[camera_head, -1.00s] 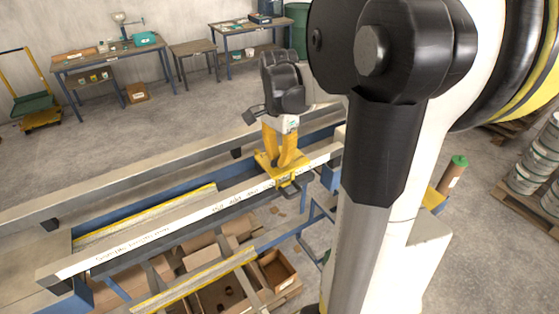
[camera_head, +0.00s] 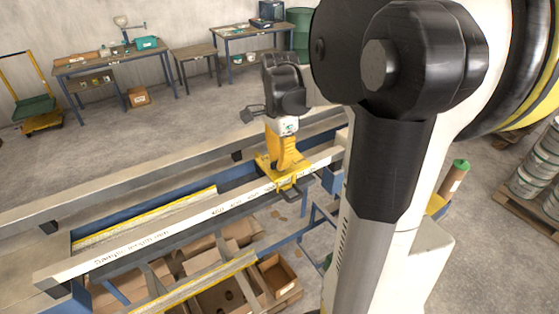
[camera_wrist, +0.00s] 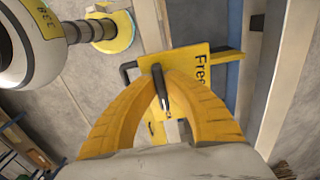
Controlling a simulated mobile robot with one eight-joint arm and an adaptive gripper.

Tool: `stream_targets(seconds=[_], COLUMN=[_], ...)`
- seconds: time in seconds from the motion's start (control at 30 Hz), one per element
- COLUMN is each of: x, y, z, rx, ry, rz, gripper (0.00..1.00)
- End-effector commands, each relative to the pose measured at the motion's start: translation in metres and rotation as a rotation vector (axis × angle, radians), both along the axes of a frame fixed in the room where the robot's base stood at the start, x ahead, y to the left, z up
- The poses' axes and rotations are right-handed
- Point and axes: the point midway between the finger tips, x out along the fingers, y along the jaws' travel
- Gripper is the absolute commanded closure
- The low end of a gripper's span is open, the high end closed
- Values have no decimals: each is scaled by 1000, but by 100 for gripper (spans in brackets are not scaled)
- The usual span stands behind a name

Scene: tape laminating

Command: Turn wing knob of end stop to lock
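The end stop (camera_head: 265,170) is a yellow plate clamped on the long pale rail in the head view. In the wrist view its yellow plate (camera_wrist: 199,60) bears the word "Free". The dark wing knob (camera_wrist: 161,90) stands up from this plate. My gripper (camera_wrist: 166,74) has two curved yellow fingers whose tips close in around the knob, and it looks shut on it. In the head view my gripper (camera_head: 284,166) points down onto the end stop, where its fingers hide the knob.
The pale rail (camera_head: 150,238) with printed marks runs lengthwise, with a blue frame and yellow-edged strips beside it. Cardboard boxes (camera_head: 275,270) lie below. Workbenches (camera_head: 110,64) stand at the back wall, with open floor between.

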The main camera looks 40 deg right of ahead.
Motion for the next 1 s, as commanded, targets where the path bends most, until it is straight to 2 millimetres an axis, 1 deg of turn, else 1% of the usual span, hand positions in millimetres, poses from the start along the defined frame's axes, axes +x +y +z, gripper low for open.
stream_targets(seconds=[0.03, 0.07, 0.33, 0.47, 0.57, 0.8, 0.9, 1.0], x=[0, 0, 0, 0, 0, 0, 0, 0], y=[0, 0, 0, 0, 0, 0, 0, 0], z=[0, 0, 0, 8, 24, 78, 97, 110], rx=[0, 0, 0, 0, 0, 0, 0, 0], ry=[0, 0, 0, 0, 0, 0, 0, 0], rz=[0, 0, 0, 0, 0, 0, 0, 0], gripper=[74, 66, 66, 66, 66, 66, 66, 66])
